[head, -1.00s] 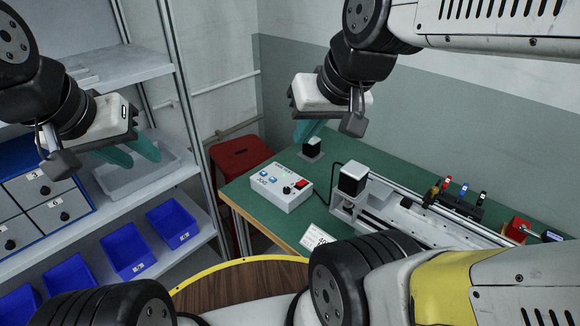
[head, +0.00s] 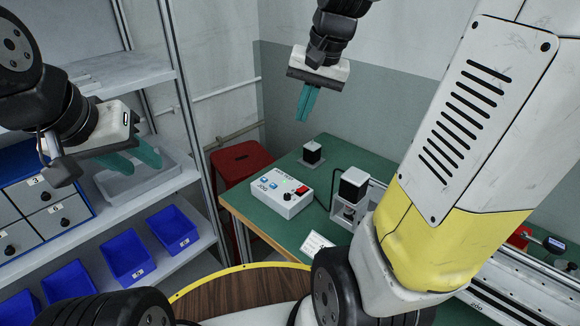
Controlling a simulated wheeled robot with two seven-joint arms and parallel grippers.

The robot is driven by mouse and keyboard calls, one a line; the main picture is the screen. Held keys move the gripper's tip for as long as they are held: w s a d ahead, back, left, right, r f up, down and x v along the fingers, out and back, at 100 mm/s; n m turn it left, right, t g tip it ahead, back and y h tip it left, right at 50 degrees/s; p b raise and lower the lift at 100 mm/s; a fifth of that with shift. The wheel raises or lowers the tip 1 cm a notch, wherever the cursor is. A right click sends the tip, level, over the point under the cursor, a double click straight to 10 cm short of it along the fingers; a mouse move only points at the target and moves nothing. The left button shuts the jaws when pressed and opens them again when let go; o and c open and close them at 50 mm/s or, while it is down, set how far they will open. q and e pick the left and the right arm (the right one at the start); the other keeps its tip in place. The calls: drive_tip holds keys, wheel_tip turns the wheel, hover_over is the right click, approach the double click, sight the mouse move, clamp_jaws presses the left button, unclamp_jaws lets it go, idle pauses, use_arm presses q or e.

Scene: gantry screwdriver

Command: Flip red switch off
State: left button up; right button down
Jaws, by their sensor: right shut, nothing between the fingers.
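The red switch (head: 302,190) sits on the top right of a white control box (head: 290,206), which also has blue buttons and a black knob. The box stands on the green table top near its left edge. My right gripper (head: 303,119) points down, its teal fingers shut and empty, above and behind the box and apart from it. My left gripper (head: 140,160) is at the left in front of the shelves. Its two teal fingers are spread apart with nothing between them. Whether the switch is on or off is too small to tell.
A small black-topped block (head: 312,152) stands behind the box. A red stool (head: 240,158) is left of the green table (head: 360,152). Blue bins (head: 172,228) line the left shelf.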

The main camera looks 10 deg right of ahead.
drive_tip(key=w+d+f+m+g, duration=0.3)
drive_tip(key=w+d+f+m, duration=0.1)
drive_tip(key=w+f, duration=0.5)
drive_tip(key=m+g+y, duration=0.1)
drive_tip(key=m+g, duration=0.1)
drive_tip(key=m, duration=0.1)
hover_over(300, 190)
drive_tip(key=w+d, duration=0.3)
drive_tip(key=d, duration=0.2)
wheel_tip(300, 190, down, 11)
drive_tip(key=shift+a+r, duration=0.15)
drive_tip(key=shift+a, duration=0.05)
drive_tip(key=shift+w, duration=0.1)
drive_tip(key=x, duration=1.4)
